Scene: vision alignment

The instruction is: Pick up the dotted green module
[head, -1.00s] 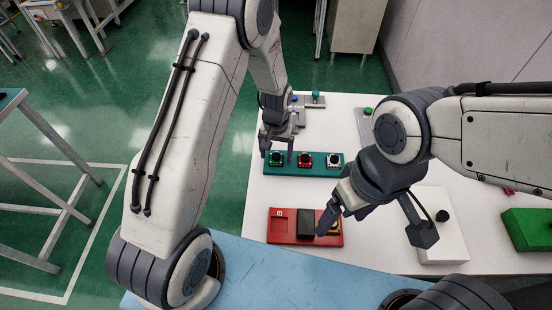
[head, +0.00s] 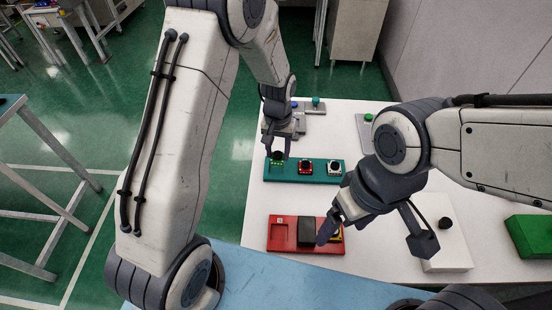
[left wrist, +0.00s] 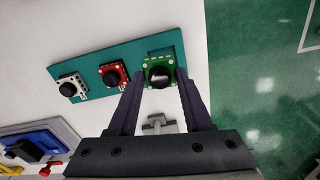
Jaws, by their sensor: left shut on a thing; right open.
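The green module (head: 277,159), with a black knob and small pale dots, is at the left end of the teal board (head: 320,171). My left gripper (head: 278,148) is shut on it. The module appears raised slightly above the board. In the left wrist view, the module (left wrist: 160,72) sits between the two fingers (left wrist: 157,82), over the board's right end. A red module (head: 305,167) and a white module (head: 334,168) sit on the same board. My right gripper (head: 336,228) is open and empty above the red tray.
The red tray (head: 282,245) holds a black block (head: 307,232) and a partly hidden yellow piece. A white box (head: 452,248) with a black knob and a green block (head: 531,236) stand to the right. Small grey fixtures (head: 313,109) lie at the back of the white table.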

